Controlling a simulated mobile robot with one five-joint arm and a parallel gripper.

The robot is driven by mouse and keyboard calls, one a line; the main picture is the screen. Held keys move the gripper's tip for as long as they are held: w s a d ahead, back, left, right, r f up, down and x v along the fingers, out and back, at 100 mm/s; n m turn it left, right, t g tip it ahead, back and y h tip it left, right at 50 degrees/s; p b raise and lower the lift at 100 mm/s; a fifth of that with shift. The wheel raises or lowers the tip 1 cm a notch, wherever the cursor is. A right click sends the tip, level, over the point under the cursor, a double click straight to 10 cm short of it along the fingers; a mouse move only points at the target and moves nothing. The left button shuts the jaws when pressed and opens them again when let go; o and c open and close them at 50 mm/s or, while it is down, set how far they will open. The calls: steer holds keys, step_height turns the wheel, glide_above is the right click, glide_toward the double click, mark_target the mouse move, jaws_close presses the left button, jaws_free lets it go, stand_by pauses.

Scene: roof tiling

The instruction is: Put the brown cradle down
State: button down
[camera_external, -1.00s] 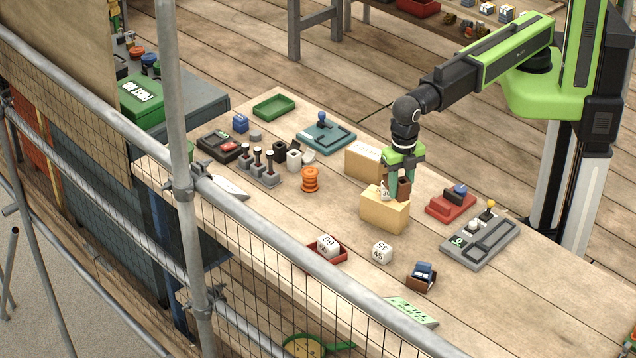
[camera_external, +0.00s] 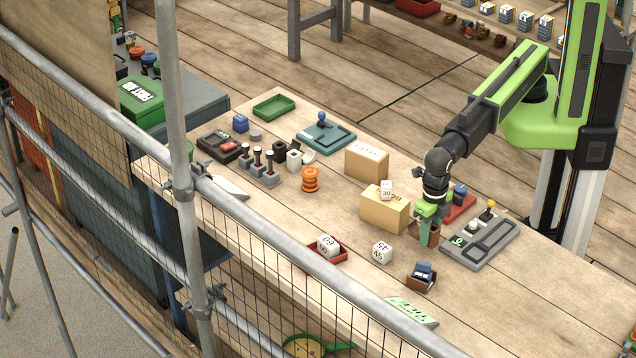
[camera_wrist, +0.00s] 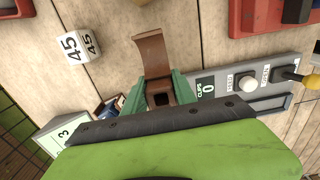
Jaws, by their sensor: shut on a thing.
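The brown cradle (camera_external: 432,238) is between the fingers of my gripper (camera_external: 427,228), low over the wooden table, right of the tan block marked 60. I cannot tell whether it touches the table. In the wrist view the brown cradle (camera_wrist: 153,55) shows as a bent brown plate with a hollow block, between the green fingertips of my gripper (camera_wrist: 160,92). My gripper is shut on it. A second brown holder (camera_external: 421,287) with a blue piece in it stands nearer the table's front edge.
The tan block (camera_external: 384,212) bears a small white cube (camera_external: 386,190) marked 30. A red tray (camera_external: 463,205) lies behind my gripper, and a grey panel (camera_external: 482,240) with knobs lies to the right. A white 45 cube (camera_external: 382,253) stands left, with bare wood around it.

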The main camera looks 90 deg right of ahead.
step_height(320, 180, down, 4)
steer(key=b, duration=0.4)
steer(key=shift+r, duration=0.35)
steer(key=shift+f, duration=0.3)
steer(key=c, duration=1)
jaws_free()
steer(key=shift+r, duration=0.1)
steer(key=shift+r, duration=0.1)
step_height(320, 180, up, 12)
steer(key=p, duration=1.2)
steer(key=shift+r+p, duration=0.2)
steer(key=shift+p, duration=0.15)
steer(key=shift+o, duration=0.4)
steer(key=shift+f, duration=0.15)
